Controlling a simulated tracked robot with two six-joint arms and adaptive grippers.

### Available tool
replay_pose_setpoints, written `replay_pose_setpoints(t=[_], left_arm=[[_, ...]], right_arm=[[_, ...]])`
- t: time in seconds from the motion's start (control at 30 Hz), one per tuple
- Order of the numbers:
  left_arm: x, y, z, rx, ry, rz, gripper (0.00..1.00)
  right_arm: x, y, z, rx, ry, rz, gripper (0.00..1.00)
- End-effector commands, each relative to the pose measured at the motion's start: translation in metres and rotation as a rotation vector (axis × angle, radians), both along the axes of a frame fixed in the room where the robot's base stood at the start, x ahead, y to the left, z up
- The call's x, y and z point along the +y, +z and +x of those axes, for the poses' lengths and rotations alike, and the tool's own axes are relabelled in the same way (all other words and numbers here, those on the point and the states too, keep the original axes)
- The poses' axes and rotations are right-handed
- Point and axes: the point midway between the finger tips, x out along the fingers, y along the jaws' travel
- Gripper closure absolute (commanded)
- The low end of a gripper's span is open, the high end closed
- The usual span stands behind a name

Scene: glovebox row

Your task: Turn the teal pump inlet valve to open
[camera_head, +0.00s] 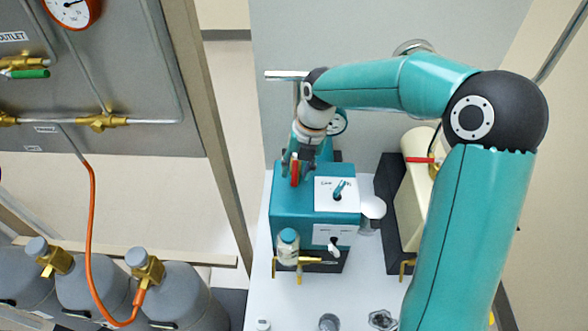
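The teal pump (287,207) stands on the white bench top, with a white panel and a small lever on its top. A red handle (295,173) sits at the pump's rear left; it looks like the inlet valve's handle. My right gripper (296,169) points down at this handle, its fingers on or close around it. The fingers are small and partly hidden, so I cannot tell whether they grip it. The handle's exact angle is also unclear. My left gripper is not in view.
A cream pump (413,195) stands to the right, beneath my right arm. A glass jar (288,247) with brass fittings is at the teal pump's front left. The bench front (285,300) is mostly clear.

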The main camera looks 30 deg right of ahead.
Motion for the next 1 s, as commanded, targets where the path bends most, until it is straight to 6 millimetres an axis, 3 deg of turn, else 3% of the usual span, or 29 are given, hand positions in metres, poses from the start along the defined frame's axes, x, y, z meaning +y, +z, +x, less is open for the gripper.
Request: replay_pose_setpoints(t=[0.37,0.8,1.0], left_arm=[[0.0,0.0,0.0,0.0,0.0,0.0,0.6],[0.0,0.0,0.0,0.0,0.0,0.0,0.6],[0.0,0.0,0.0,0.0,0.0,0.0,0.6]], right_arm=[[0.0,0.01,-0.001,0.003,0.0,0.002,0.6],[-0.013,0.089,-0.009,-0.002,0.0,0.001,0.6],[-0.017,0.112,-0.012,0.002,0.0,0.001,0.6]])
